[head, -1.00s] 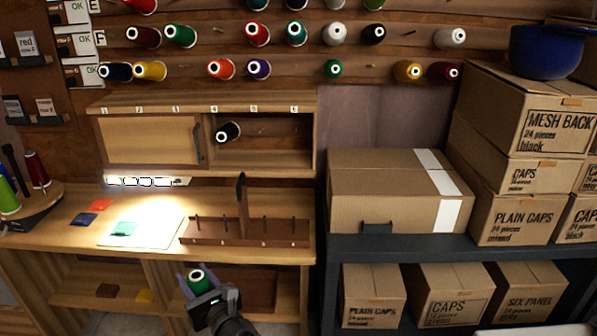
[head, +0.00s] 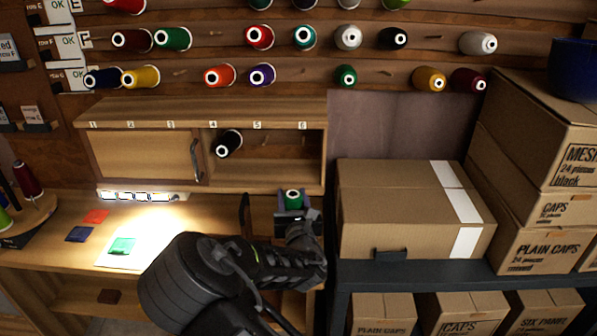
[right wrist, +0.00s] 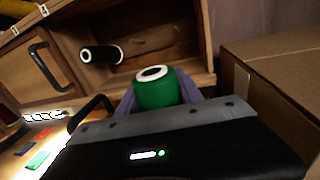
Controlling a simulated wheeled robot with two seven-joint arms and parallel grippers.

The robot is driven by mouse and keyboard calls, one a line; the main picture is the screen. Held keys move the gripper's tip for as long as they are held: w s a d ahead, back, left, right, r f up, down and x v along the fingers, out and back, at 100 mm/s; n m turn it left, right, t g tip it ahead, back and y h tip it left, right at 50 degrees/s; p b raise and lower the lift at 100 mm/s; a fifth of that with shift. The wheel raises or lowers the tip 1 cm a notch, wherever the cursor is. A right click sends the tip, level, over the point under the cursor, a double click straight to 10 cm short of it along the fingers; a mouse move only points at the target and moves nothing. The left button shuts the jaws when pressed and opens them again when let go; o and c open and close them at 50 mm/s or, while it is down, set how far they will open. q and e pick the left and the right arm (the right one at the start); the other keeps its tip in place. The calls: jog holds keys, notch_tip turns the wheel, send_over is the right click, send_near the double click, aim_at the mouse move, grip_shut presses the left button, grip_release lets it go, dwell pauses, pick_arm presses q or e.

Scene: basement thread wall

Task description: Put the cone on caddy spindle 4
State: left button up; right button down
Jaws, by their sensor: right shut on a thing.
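A green cone (head: 293,198) with a white top ring is held upright between the fingers of my right gripper (head: 293,204), above the right part of the bench. In the right wrist view the cone (right wrist: 156,90) sits between the purple-grey fingers, which are shut on it. My left gripper is not in view.
A wall cabinet (head: 200,110) with a black cone (head: 229,143) inside is just behind the gripper. A large carton (head: 400,205) stands close to the right on a dark shelf. Colored cards and a lit sheet (head: 140,250) lie on the bench at left.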

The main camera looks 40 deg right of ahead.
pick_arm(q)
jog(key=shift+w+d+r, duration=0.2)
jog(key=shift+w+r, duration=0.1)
pick_arm(e)
jog(key=d, duration=0.1)
jog(key=d+r, duration=0.1)
jog(key=shift+d+g+h, duration=0.3)
jog(key=shift+h, duration=0.1)
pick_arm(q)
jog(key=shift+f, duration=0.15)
pick_arm(e)
jog(key=shift+f, duration=0.1)
pick_arm(q)
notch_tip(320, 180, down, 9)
jog(key=b, duration=0.9)
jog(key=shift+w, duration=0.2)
pick_arm(e)
notch_tip(320, 180, down, 10)
jog(key=shift+s+f, duration=0.1)
jog(key=shift+f, duration=0.15)
jog(key=c, duration=0.7)
grip_release()
jog(key=shift+f, duration=0.1)
